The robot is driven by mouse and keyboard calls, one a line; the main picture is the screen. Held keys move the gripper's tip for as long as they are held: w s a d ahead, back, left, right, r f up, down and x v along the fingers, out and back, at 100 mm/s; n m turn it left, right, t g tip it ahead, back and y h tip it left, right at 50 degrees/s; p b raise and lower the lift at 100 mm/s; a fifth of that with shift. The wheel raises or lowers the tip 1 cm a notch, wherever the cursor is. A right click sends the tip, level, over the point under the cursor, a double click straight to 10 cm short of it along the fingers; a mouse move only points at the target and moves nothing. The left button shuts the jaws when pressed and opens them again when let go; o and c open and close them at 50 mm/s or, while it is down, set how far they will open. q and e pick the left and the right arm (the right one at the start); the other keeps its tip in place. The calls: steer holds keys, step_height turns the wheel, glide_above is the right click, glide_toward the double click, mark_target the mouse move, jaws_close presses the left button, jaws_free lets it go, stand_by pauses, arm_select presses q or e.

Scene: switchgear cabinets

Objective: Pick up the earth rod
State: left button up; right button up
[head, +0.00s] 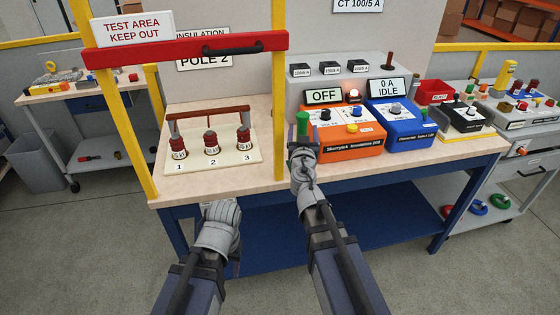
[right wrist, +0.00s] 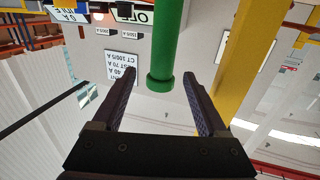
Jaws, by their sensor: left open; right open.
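The earth rod shows as an upright green handle (head: 303,123) at the bench's front, left of the orange tester. In the right wrist view the green rod (right wrist: 166,40) comes down from the top, its collared end between my fingertips. My right gripper (head: 303,150) is open around or just short of that end, with gaps on both sides; it also shows in the right wrist view (right wrist: 159,76). I cannot tell how deep the rod sits between the fingers. The rod's lower part is hidden in the head view. My left gripper (head: 221,207) is open and empty in front of the bench edge.
An orange tester (head: 344,145) and a blue unit (head: 408,136) stand right of the rod. A board with three numbered insulators (head: 213,157) lies to the left. Yellow posts (head: 279,70) and a red barrier bar (head: 185,50) frame the bench's left part.

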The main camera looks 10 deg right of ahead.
steer(key=shift+w+a, duration=0.25)
steer(key=shift+a, duration=0.1)
steer(key=shift+w, duration=0.15)
steer(key=x, duration=0.7)
steer(key=shift+w+d+f, duration=0.2)
steer(key=shift+d, duration=0.1)
steer(key=shift+c, duration=0.2)
jaws_close()
stand_by(0.9)
